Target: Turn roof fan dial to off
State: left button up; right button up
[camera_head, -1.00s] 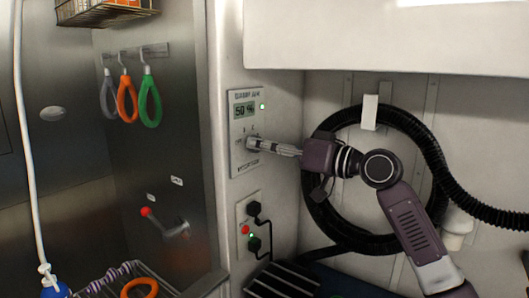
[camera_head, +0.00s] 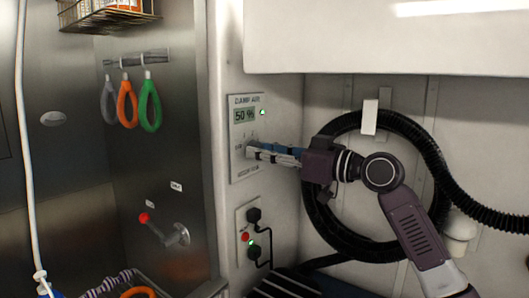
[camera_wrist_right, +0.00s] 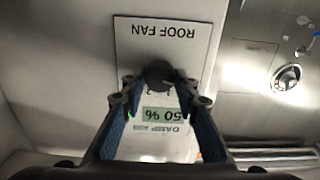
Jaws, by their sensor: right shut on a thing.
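The roof fan panel (camera_head: 238,172) is on the narrow wall in the head view, with a "50 %" display (camera_head: 245,115) and a green light (camera_head: 263,112). In the right wrist view the panel (camera_wrist_right: 190,30) appears upside down, labelled "ROOF FAN". The dark round dial (camera_wrist_right: 158,74) sits between my right fingertips there. My right gripper (camera_head: 252,150) reaches the panel from the right and is shut on the dial, which its fingers largely hide in the head view. The gripper also shows in the wrist view (camera_wrist_right: 154,86). My left gripper is not in view.
Below the panel is a socket plate (camera_head: 240,222) with plugs and a red button. A coiled black hose (camera_head: 350,250) hangs behind my right arm. Coloured loops (camera_head: 150,105) hang on the steel wall at left, above a red-tipped lever (camera_head: 165,230).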

jog(key=shift+f, duration=0.2)
jog(key=o, duration=0.9)
jog(key=shift+o, duration=1.2)
jog(key=shift+r, duration=0.1)
jog(key=v, duration=1.2)
